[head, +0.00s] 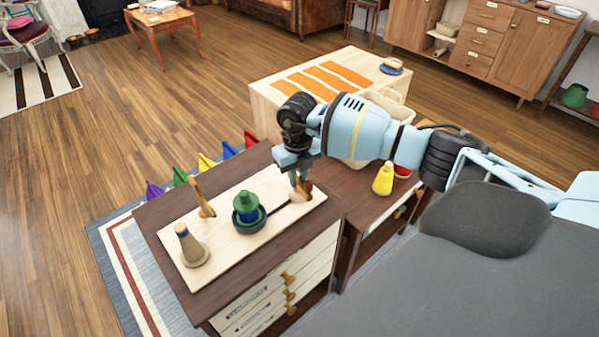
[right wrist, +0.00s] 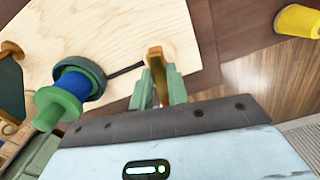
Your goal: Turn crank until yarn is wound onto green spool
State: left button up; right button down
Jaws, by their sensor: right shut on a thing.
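The green spool (head: 246,203) stands upright on a pale wooden board (head: 228,254), with a band of blue yarn around its middle. It also shows in the right wrist view (right wrist: 50,104). A dark crank arm (head: 279,208) runs from the spool's base to a wooden crank handle (right wrist: 155,62). My right gripper (right wrist: 159,88) is shut on this handle, with one green finger on either side. In the head view the right gripper (head: 301,180) is at the board's right end and partly covers the handle. My left gripper is not in view.
A beige cone with a dark top (head: 190,246) and a wooden post (head: 203,198) stand on the board. A yellow spool (head: 383,179) stands on the lower surface to the right. A pale wooden cabinet with orange strips (head: 322,82) is behind. Open floor lies to the left.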

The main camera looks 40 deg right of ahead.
aim_at(298, 179)
jog(key=shift+w+r+m, duration=0.1)
jog(key=shift+r+m, duration=0.1)
jog(key=shift+m, duration=0.1)
dwell(0.4)
jog(key=c, duration=1.4)
grip_release()
jog(key=shift+f, duration=0.15)
jog(key=shift+o, duration=0.2)
notch_tip(298, 179, up, 7)
jog(key=shift+f+p, duration=0.15)
jog(key=shift+p, duration=0.15)
jog(key=shift+r, duration=0.6)
